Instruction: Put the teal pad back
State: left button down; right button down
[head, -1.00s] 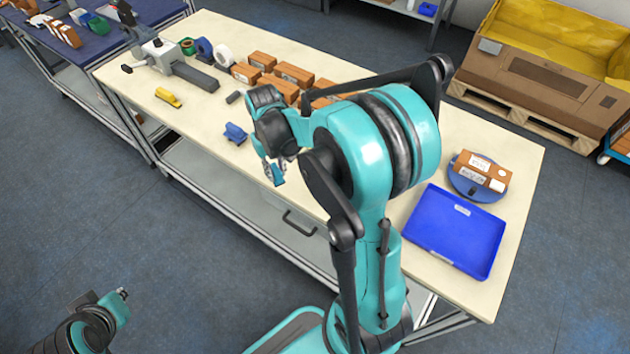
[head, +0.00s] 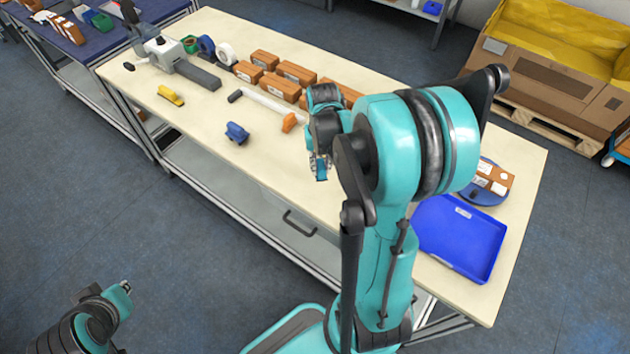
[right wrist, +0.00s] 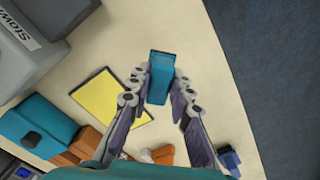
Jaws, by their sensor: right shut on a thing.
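The teal pad (right wrist: 160,77) is a small teal block between the fingers of my right gripper (right wrist: 165,92) in the right wrist view. The gripper is shut on it and appears to hold it above the cream table, beside a yellow square (right wrist: 108,96) with a dark edge. In the head view my right gripper (head: 320,168) hangs over the middle of the table, with a bit of teal at its tips. My left gripper (head: 125,287) is low at the left, away from the table. Its fingers are too small to read.
A blue tray (head: 460,240) and a round blue stand with a brown box (head: 494,177) are at the right. A blue item (head: 237,133), an orange item (head: 289,122) and a yellow item (head: 171,95) lie on the table. Brown boxes (head: 283,86) line the back.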

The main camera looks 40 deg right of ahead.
jog(key=shift+w+a+f, duration=0.15)
jog(key=shift+a+f, duration=0.4)
jog(key=shift+a, duration=0.3)
jog(key=shift+a+f, duration=0.1)
jog(key=shift+f, duration=0.1)
notch_tip(320, 180, down, 4)
jog(key=shift+r+b, duration=0.1)
jog(key=shift+b, duration=0.85)
jog(key=shift+r, duration=0.1)
jog(key=c, duration=1.8)
grip_release()
jog(key=shift+f, duration=0.2)
jog(key=o, duration=0.4)
